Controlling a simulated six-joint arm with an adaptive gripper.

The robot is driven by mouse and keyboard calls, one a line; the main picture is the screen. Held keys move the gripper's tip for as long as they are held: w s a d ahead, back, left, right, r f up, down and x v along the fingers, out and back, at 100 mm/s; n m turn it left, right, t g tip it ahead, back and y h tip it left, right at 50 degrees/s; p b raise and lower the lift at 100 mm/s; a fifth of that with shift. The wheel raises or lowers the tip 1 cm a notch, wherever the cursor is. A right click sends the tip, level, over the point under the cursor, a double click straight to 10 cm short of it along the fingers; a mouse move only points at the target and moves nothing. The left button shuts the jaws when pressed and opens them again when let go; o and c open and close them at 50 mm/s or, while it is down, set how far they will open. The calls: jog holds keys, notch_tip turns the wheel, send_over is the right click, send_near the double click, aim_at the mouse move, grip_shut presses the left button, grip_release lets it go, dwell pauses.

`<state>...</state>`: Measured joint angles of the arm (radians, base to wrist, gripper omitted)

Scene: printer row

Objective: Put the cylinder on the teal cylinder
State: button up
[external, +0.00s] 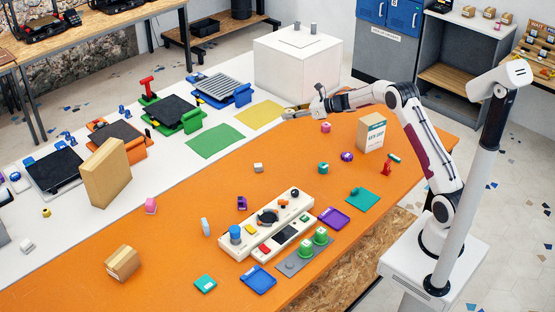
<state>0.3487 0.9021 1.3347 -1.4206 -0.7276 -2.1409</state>
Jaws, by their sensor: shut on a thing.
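My gripper (291,112) is at the far side of the orange table, by the yellow mat and in front of the white box. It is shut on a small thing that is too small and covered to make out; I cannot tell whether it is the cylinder. A small teal cylinder (323,168) stands upright on the orange table, nearer the camera than my gripper and apart from it. Nothing is seen on its top.
A tan and white carton (371,133), a purple piece (347,157), a pink piece (326,127) and a red tool (388,165) stand around the teal cylinder. A control panel (268,222) lies nearer the camera. A green mat (214,141) and yellow mat (259,114) lie flat.

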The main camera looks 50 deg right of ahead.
jog(key=s+d, duration=0.5)
jog(key=n+g+y, duration=0.5)
jog(key=n+y, duration=0.1)
send_over(324, 165)
notch_tip(324, 165, down, 2)
jog(key=f, duration=0.1)
jog(key=shift+r, duration=0.25)
jog(key=shift+f, duration=0.15)
jog(key=shift+f, duration=3)
jog(key=shift+f, duration=0.1)
jog(key=shift+f, duration=1.8)
